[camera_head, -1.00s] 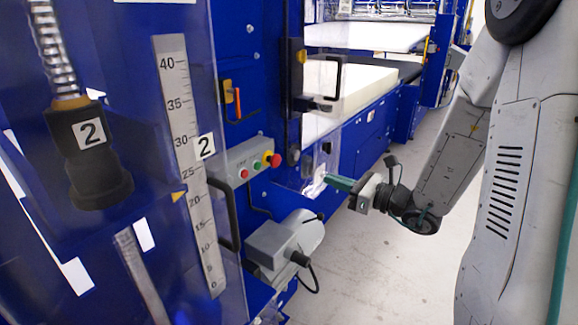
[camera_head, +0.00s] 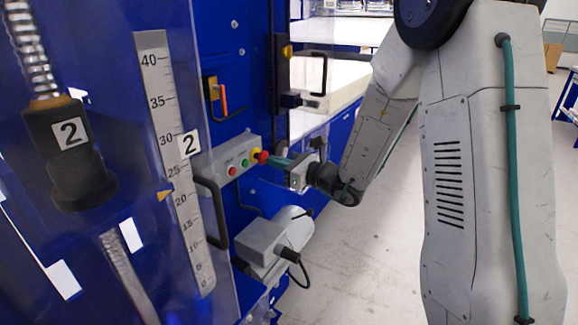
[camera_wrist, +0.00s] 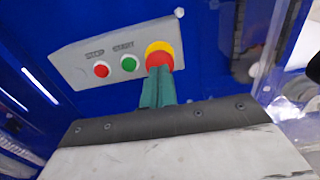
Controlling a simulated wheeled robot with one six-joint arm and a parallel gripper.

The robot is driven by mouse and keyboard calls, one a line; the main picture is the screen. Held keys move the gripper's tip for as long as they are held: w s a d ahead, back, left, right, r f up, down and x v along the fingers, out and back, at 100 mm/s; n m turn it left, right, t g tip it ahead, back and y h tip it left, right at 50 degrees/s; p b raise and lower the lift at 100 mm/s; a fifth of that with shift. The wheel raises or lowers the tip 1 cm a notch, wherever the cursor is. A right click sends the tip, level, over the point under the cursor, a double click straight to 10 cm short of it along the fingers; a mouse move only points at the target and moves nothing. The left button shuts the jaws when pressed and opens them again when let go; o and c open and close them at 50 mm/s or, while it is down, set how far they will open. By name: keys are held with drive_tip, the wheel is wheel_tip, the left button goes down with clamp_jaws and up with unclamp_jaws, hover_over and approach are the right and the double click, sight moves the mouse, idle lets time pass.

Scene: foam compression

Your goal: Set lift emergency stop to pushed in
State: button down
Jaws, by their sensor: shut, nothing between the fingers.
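The emergency stop is a red mushroom button on a yellow ring (camera_wrist: 159,50), at the right end of a grey control box (camera_head: 215,166). In the head view the red button (camera_head: 263,157) stands at the box's right end. My gripper (camera_wrist: 159,72) has green fingers, shut and empty. In the wrist view the fingertips overlap the lower part of the red button; they are at it or just in front, and contact cannot be told for sure. In the head view my gripper (camera_head: 270,161) reaches the button from the right. How far the button is pressed cannot be told.
On the same box are a red STOP button (camera_wrist: 101,70) and a green START button (camera_wrist: 129,64). A grey motor (camera_head: 268,242) juts out below. A black handle (camera_head: 212,212) stands to the left. Open floor (camera_head: 385,270) lies to the right.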

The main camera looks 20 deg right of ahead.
drive_tip(key=shift+w+a, duration=0.15)
drive_tip(key=shift+w, duration=0.05)
drive_tip(key=shift+w+a+r, duration=0.25)
drive_tip(key=shift+w+a, duration=0.15)
drive_tip(key=shift+w, duration=0.25)
drive_tip(key=shift+a, duration=0.1)
drive_tip(key=v, duration=1.4)
drive_tip(key=shift+s+d+f, duration=0.2)
drive_tip(key=shift+s+d, duration=0.05)
drive_tip(key=shift+d, duration=0.05)
